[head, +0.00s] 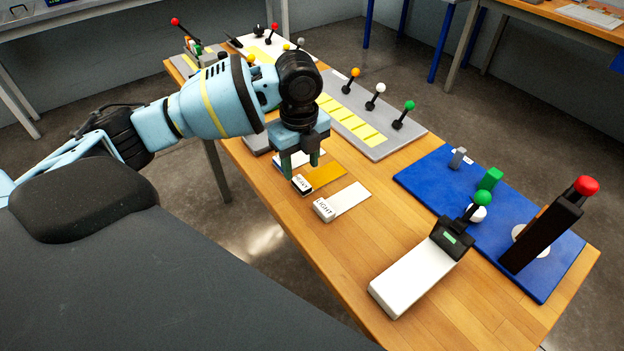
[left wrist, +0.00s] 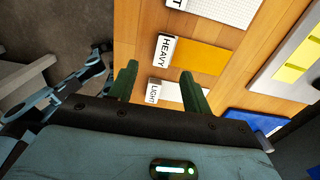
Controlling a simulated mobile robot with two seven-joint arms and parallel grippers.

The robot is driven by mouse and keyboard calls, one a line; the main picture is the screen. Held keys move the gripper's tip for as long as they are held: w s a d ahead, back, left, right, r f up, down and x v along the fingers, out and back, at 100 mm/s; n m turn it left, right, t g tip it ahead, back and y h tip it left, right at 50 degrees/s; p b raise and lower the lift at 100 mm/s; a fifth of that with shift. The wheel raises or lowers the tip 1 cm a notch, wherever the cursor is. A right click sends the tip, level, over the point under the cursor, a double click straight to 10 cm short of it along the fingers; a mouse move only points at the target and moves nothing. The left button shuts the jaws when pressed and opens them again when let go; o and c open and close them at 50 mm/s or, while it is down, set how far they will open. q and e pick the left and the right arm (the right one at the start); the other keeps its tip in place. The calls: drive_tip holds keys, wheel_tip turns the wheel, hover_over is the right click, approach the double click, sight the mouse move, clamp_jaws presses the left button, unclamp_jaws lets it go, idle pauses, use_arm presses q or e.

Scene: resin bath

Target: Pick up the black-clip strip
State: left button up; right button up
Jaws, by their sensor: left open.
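My left gripper (head: 301,168) is open, its green fingers pointing down over the near-left part of the wooden table. In the left wrist view its fingers (left wrist: 159,72) are apart with nothing between them, over the label blocks. I cannot single out a black-clip strip for certain. The HEAVY block (head: 302,184) has dark edges and sits at the end of an orange strip (head: 327,176); the block also shows in the left wrist view (left wrist: 165,50). The LIGHT block (head: 324,209) sits at the end of a white strip (head: 350,197). A third white strip (left wrist: 222,11) is partly cut off.
A grey panel (head: 385,145) with levers and yellow pads stands behind the strips. A white-and-black device (head: 415,276) with a green knob is at the front right. A blue mat (head: 430,180) holds small blocks and a black red-topped post (head: 548,232). Bare wood lies around the strips.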

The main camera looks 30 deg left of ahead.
sight(301, 182)
use_arm(q)
drive_tip(key=shift+w+f, duration=0.15)
drive_tip(key=shift+f, duration=0.25)
drive_tip(key=shift+w+a+f, duration=0.1)
drive_tip(key=shift+a+f, duration=0.05)
drive_tip(key=shift+f, duration=1.15)
drive_tip(key=shift+w+a+f, duration=0.1)
drive_tip(key=shift+f, duration=1.15)
drive_tip(key=shift+c, duration=0.3)
drive_tip(key=c, duration=1)
